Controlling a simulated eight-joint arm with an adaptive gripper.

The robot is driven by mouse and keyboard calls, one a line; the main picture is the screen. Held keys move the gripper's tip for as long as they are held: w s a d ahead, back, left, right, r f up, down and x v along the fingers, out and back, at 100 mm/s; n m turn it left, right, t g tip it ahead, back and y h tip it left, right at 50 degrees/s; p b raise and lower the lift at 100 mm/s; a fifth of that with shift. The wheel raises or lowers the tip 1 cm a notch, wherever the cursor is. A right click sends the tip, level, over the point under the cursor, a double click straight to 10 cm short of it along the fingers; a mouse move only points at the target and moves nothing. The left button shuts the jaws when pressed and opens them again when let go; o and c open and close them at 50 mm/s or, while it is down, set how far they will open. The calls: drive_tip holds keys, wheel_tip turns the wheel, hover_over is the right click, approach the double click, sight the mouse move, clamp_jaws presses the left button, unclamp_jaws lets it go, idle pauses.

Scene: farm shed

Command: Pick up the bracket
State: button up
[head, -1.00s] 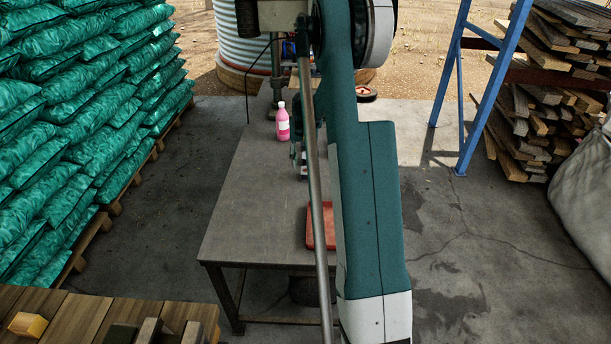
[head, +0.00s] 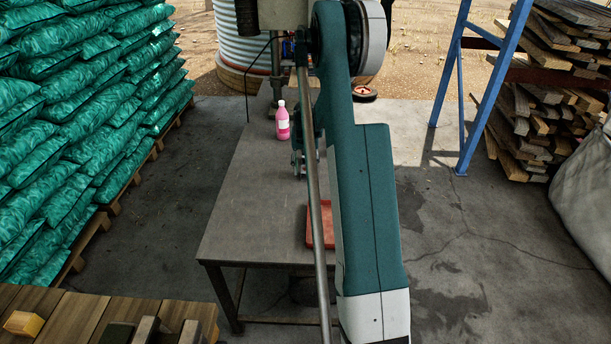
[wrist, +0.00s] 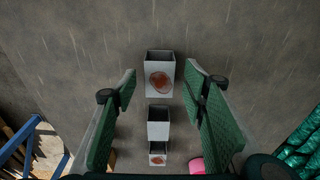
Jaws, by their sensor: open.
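In the wrist view, three grey, angular metal pieces, bracket-like, stand in a line on the grey table (head: 255,215). The largest (wrist: 159,82) has a rusty brown patch and lies between the tips of my gripper (wrist: 162,92). A middle piece (wrist: 158,124) and a smaller one with a rusty patch (wrist: 157,154) sit lower in the picture. I cannot tell which is the bracket meant. My gripper is open, with its green-padded fingers apart on either side, and holds nothing. In the head view my arm mostly hides my gripper (head: 299,160) and the pieces.
A pink bottle (head: 282,122) stands on the table near the gripper; it also shows in the wrist view (wrist: 197,165). A red tray (head: 325,238) lies nearer, partly behind my arm. The table's left part is clear. Green sacks (head: 75,120) are stacked at left.

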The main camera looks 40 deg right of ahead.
drive_tip(key=shift+w+d+f, duration=0.1)
drive_tip(key=shift+d+f, duration=0.05)
drive_tip(key=shift+f, duration=1)
drive_tip(key=shift+c, duration=0.4)
drive_tip(key=c, duration=0.9)
